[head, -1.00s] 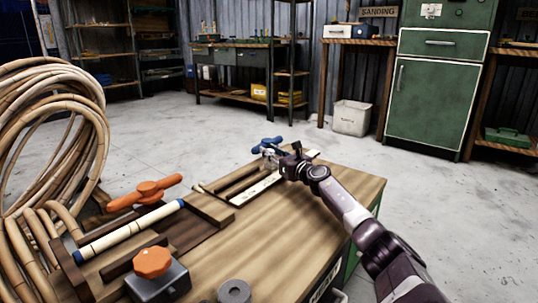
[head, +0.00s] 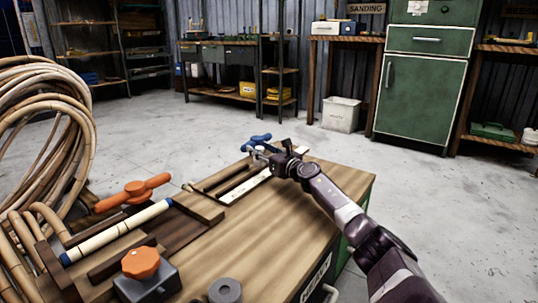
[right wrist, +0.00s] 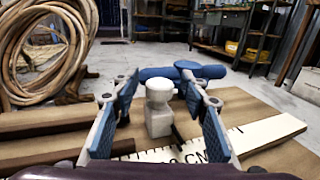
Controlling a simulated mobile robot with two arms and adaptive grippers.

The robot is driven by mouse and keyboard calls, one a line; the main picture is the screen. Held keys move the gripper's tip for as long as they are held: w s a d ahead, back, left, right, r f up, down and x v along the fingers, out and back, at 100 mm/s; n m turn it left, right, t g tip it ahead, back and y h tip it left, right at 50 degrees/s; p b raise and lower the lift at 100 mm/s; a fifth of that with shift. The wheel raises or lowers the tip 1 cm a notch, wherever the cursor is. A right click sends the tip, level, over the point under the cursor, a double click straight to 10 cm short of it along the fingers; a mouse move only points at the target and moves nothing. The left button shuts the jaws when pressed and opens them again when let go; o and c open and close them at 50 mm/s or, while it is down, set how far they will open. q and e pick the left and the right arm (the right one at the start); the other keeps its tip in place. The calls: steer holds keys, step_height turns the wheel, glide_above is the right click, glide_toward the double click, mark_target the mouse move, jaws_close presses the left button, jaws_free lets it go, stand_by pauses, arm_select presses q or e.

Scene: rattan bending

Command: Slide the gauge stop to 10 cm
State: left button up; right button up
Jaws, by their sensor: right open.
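The gauge stop (right wrist: 159,112), a pale block with a round white knob on top, stands upright by the white ruler (right wrist: 272,133) in the right wrist view. My right gripper (right wrist: 158,88) is open, with one blue-padded finger on each side of the stop. Gaps show between the knob and both fingers. The ruler has black ticks and partly hidden "CM" lettering; I cannot read the stop's position. In the head view my right gripper (head: 267,155) is at the bench's far side, over the far end of the ruler (head: 244,189). My left gripper is not in view.
An orange-handled clamp (head: 132,192), a pale rod (head: 115,232), an orange knob (head: 140,263) and a rattan coil (head: 48,110) are at left.

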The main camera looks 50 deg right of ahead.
steer(key=shift+v, duration=5.85)
steer(key=shift+s, duration=0.1)
